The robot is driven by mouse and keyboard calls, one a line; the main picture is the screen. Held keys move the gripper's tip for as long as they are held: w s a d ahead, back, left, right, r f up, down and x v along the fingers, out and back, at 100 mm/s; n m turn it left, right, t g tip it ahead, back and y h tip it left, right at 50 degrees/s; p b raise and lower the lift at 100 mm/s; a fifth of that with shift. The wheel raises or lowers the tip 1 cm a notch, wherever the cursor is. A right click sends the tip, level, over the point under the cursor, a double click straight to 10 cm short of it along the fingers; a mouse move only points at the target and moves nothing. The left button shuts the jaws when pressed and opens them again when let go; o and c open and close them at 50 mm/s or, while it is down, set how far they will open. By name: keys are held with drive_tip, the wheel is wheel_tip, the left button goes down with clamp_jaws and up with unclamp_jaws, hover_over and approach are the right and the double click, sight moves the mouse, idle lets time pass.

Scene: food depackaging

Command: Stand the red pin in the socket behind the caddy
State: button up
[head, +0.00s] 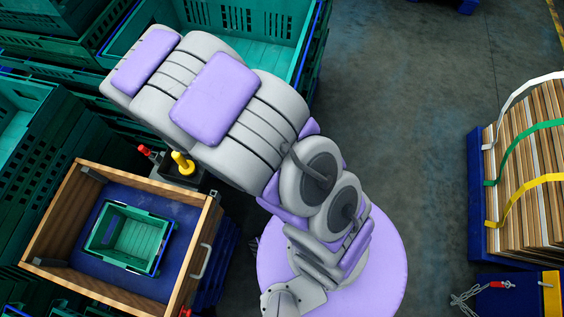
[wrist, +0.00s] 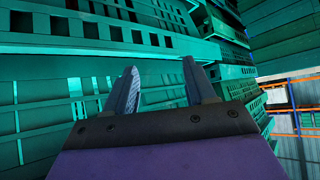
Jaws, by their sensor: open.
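A red pin (head: 145,151) shows its top left of a yellow pin (head: 183,163). Both stand at a dark grey block (head: 178,176), just behind the wooden crate and partly under my arm. I cannot tell which part is the caddy or which is the socket. Another small red thing (head: 185,312) is cut off at the bottom edge of the head view. In the wrist view my gripper (wrist: 162,78) is open with nothing between its fingers, facing stacked green crates. In the head view its fingers are hidden.
A wooden crate (head: 205,235) holds a small green crate (head: 97,241) at lower left. Stacked green crates (head: 40,20) fill the left and back. Strapped boards (head: 530,150) on a blue pallet stand at right. The grey floor (head: 410,100) between is clear.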

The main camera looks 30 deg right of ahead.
drive_tip(key=s+d+r+g, duration=0.3)
drive_tip(key=s+d+r, duration=0.3)
drive_tip(key=s, duration=0.6)
drive_tip(key=s+d+r+g+h, duration=0.1)
drive_tip(key=s+d+r+g, duration=0.3)
drive_tip(key=s+d+r, duration=0.3)
drive_tip(key=s+d+r+m+g, duration=0.1)
drive_tip(key=s+d+r+g, duration=0.3)
drive_tip(key=s, duration=1.4)
wheel_tip(320, 180, up, 3)
drive_tip(key=shift+d+r, duration=0.2)
drive_tip(key=shift+d, duration=0.95)
drive_tip(key=shift+w, duration=0.1)
drive_tip(key=shift+c, duration=0.3)
drive_tip(key=shift+c, duration=0.9)
drive_tip(key=shift+a, duration=0.2)
